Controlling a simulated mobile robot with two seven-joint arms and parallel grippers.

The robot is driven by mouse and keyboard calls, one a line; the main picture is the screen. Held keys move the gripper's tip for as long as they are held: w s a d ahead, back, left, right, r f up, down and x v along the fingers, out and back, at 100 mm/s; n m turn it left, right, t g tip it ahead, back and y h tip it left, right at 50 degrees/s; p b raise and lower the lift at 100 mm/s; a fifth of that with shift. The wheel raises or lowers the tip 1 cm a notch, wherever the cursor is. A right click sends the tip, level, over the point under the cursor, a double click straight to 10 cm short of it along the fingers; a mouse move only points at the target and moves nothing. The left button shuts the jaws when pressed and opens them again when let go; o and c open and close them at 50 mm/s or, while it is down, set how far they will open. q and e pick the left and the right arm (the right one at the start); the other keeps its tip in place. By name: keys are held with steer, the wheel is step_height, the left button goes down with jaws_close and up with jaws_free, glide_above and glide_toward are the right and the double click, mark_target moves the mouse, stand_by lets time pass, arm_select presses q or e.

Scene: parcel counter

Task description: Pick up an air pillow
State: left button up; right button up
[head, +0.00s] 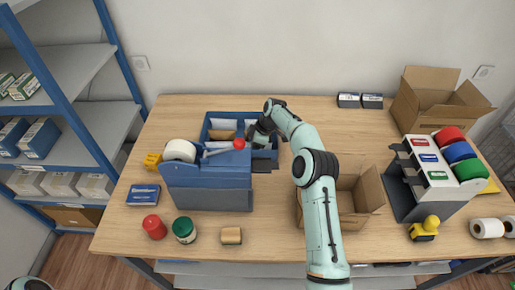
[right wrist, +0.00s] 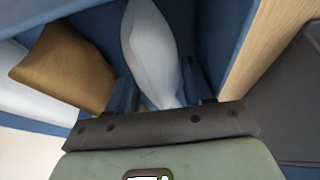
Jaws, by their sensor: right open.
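A blue divided bin (head: 207,124) stands at the back of the counter, left of centre. In the right wrist view a pale, whitish air pillow (right wrist: 150,45) lies in a compartment of the blue bin (right wrist: 222,40). My right gripper (right wrist: 160,88) is open, with one finger on each side of the pillow's near end. I cannot tell whether the fingers touch it. In the head view my right gripper (head: 262,138) is over the right part of the bin, and my arm hides some of it. My left gripper is not in view.
A brown pad (right wrist: 65,68) lies in the neighbouring compartment. A blue dispenser (head: 207,185) with a white tape roll (head: 180,150) stands in front of the bin. An open carton (head: 362,195) stands beside my right arm. A tape rack (head: 428,170) is at the right.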

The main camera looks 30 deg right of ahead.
steer(key=c, duration=0.7)
steer(key=shift+r, duration=0.1)
